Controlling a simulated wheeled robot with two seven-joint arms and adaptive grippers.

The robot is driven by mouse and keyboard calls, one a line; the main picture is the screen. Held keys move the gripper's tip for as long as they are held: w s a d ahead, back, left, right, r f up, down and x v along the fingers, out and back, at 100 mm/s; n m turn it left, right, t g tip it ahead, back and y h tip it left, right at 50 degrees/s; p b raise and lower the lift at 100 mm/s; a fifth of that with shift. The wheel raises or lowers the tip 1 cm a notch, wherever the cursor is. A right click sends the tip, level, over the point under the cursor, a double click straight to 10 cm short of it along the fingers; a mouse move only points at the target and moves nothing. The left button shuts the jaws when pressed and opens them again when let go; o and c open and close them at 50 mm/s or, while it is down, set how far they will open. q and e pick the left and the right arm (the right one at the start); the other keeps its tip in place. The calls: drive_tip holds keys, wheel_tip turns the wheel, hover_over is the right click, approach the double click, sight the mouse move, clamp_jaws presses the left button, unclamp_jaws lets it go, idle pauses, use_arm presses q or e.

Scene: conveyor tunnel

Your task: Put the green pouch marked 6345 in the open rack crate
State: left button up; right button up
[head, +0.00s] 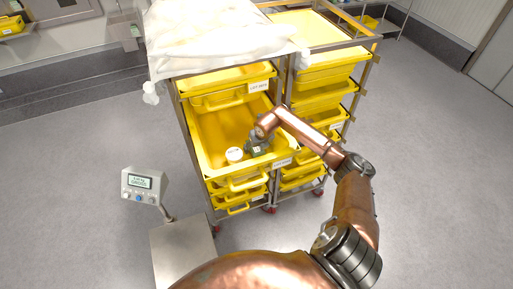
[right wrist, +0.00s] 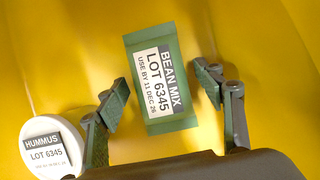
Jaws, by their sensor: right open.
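The green pouch (right wrist: 150,122) has a white label reading BEAN MIX, LOT 6345. In the right wrist view it is against the yellow inside of the open rack crate (right wrist: 60,60). In the head view this crate (head: 222,125) is pulled out of the left rack column. My right gripper (right wrist: 163,88) is open, with one finger on each side of the pouch and gaps showing at both sides. In the head view the right gripper (head: 259,142) is inside the crate near its front right corner, largely hiding the pouch. My left gripper is not in view.
A white round tub (right wrist: 48,145) labelled HUMMUS, LOT 6345 is left of the pouch; it also shows in the head view (head: 234,154). A white cover (head: 215,35) drapes the rack top. A scale with a display (head: 142,183) stands front left. Grey floor is clear around.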

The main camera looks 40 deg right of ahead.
drive_tip(key=shift+r, duration=0.25)
drive_tip(key=b+v, duration=0.2)
drive_tip(key=v, duration=0.9)
drive_tip(key=shift+s+r+b, duration=0.25)
drive_tip(key=shift+r+b, duration=0.05)
drive_tip(key=shift+a, duration=0.15)
